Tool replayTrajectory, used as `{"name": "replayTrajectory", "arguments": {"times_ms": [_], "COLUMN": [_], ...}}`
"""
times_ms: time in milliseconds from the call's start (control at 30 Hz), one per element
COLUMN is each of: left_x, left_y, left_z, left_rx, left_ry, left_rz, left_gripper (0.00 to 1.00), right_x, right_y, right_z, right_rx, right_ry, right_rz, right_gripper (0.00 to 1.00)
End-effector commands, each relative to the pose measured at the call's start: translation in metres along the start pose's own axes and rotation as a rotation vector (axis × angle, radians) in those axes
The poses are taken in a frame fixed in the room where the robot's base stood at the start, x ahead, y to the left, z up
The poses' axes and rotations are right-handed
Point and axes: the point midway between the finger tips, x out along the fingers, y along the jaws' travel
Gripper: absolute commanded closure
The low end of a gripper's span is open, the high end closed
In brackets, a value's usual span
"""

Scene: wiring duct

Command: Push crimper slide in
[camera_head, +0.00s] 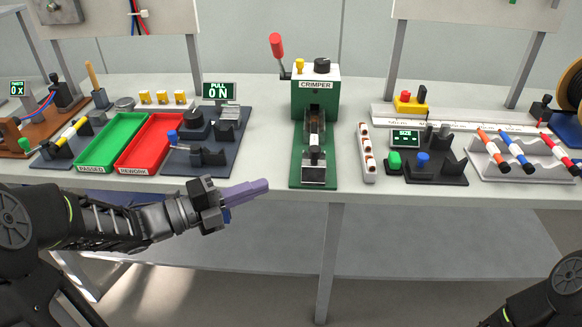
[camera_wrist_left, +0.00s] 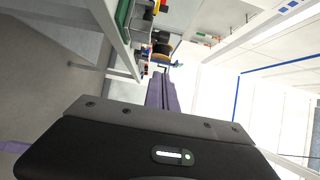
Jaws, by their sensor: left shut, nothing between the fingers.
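The crimper (camera_head: 316,92) is a green and white machine at the middle of the bench, with a red-knobbed lever (camera_head: 277,46) on its left. Its slide (camera_head: 315,150) lies on the green base in front of the opening, with a metal block at the front end. My left gripper (camera_head: 266,187) is shut and empty in front of the bench edge, left of the crimper and apart from it. Its purple fingers also show in the left wrist view (camera_wrist_left: 161,90). My right gripper is not in view; only part of my right arm shows at the lower right.
Green (camera_head: 111,146) and red (camera_head: 150,143) trays and a pull tester (camera_head: 205,135) stand left of the crimper. A white strip (camera_head: 366,152), a dark gauge station (camera_head: 425,165) and a rack (camera_head: 525,160) with coloured handles stand right.

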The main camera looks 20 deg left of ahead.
Motion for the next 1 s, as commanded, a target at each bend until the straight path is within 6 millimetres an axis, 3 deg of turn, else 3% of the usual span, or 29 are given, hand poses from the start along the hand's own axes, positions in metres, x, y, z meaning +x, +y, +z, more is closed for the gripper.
{"name": "replayTrajectory", "arguments": {"times_ms": [267, 667, 800, 1000], "left_x": [0.025, 0.103, 0.117, 0.127], "left_y": [-0.001, -0.001, -0.001, 0.0], "left_z": [-0.001, -0.001, 0.017, 0.028], "left_rx": [-0.003, -0.005, -0.003, -0.002], "left_ry": [0.003, 0.003, 0.0, -0.001], "left_rz": [0.0, -0.001, 0.0, 0.0], "left_gripper": [1.0, 1.0, 1.0, 1.0], "right_x": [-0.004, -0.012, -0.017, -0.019], "right_y": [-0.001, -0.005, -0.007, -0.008], "right_z": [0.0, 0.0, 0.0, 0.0], "right_rx": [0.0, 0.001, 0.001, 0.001], "right_ry": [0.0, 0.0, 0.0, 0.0], "right_rz": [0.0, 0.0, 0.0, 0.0], "right_gripper": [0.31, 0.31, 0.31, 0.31]}}
